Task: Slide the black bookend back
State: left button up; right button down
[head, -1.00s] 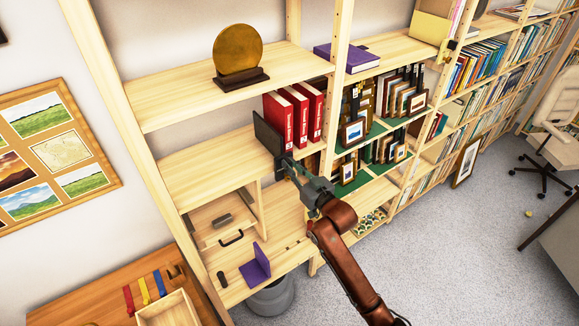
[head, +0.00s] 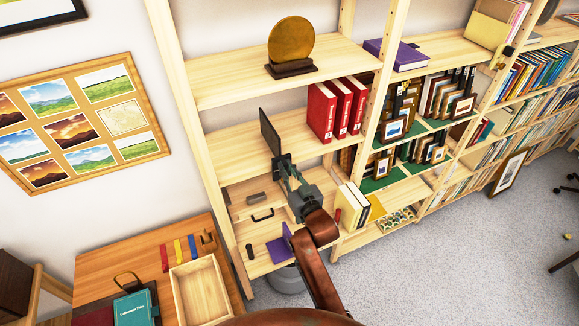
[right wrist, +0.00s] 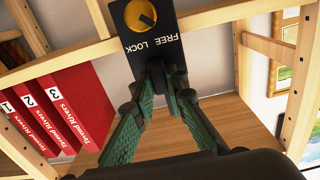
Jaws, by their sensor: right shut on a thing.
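The black bookend (head: 269,131) is an upright dark plate at the middle shelf, to the left of the red books and apart from them. My right gripper (head: 282,163) is shut on its lower part from the front. In the right wrist view the bookend (right wrist: 147,50) shows a yellow knob and the words "FREE LOCK", with the green-padded fingers (right wrist: 161,82) closing on its end. Its foot is hidden, so I cannot tell whether it touches the shelf. My left gripper is out of view.
Three red numbered books (head: 336,108) stand upright on the middle shelf (head: 232,146). A gold disc (head: 291,40) stands on the shelf above. Bare shelf lies left of the bookend. A purple bookend (head: 281,247) and cream books (head: 352,207) are lower down.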

jog(key=shift+a+f, duration=0.15)
jog(key=c, duration=2.2)
grip_release()
jog(key=shift+o, duration=0.9)
jog(key=shift+w, duration=0.1)
jog(key=shift+o, duration=0.4)
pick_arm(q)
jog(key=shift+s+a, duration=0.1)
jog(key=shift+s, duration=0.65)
pick_arm(e)
jog(key=v, duration=1.2)
